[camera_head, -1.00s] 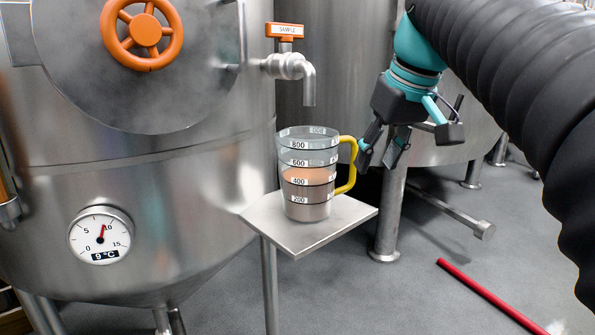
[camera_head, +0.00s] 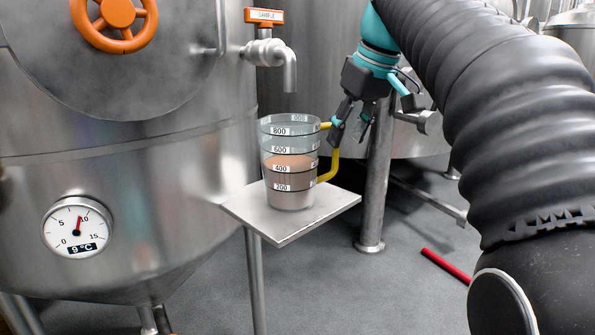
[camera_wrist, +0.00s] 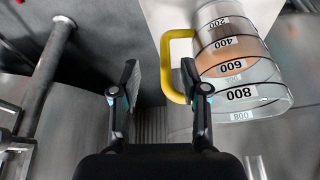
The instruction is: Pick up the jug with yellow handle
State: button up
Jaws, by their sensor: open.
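The clear jug (camera_head: 290,165) stands upright on a small square shelf (camera_head: 285,232), part filled with a brownish liquid and marked with a scale. Its yellow handle (camera_head: 329,170) faces right. In the wrist view, the jug (camera_wrist: 240,75) is at the upper right and its handle (camera_wrist: 165,65) is toward the middle. My gripper (camera_head: 346,132) is open and empty at the handle. In the wrist view, the handle's outer bar shows between the two fingers (camera_wrist: 159,68), and the right finger overlaps the handle's opening. A finger hides part of the handle in the head view. I cannot tell whether they touch.
A steel tank (camera_head: 150,170) with an orange handwheel (camera_head: 115,20) and a dial thermometer (camera_head: 77,226) stands at the left. A steel leg (camera_head: 377,180) is behind my gripper. A red bar (camera_head: 445,266) lies on the floor.

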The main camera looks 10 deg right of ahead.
aim_at(334, 165)
jog(key=shift+a+b+x, duration=0.2)
jog(key=shift+b+x, duration=0.1)
jog(key=shift+x, duration=1.15)
jog(key=shift+a+b+x, duration=0.2)
jog(key=shift+b+x, duration=0.1)
jog(key=shift+x, duration=1.15)
jog(key=shift+r, duration=0.1)
grip_shut()
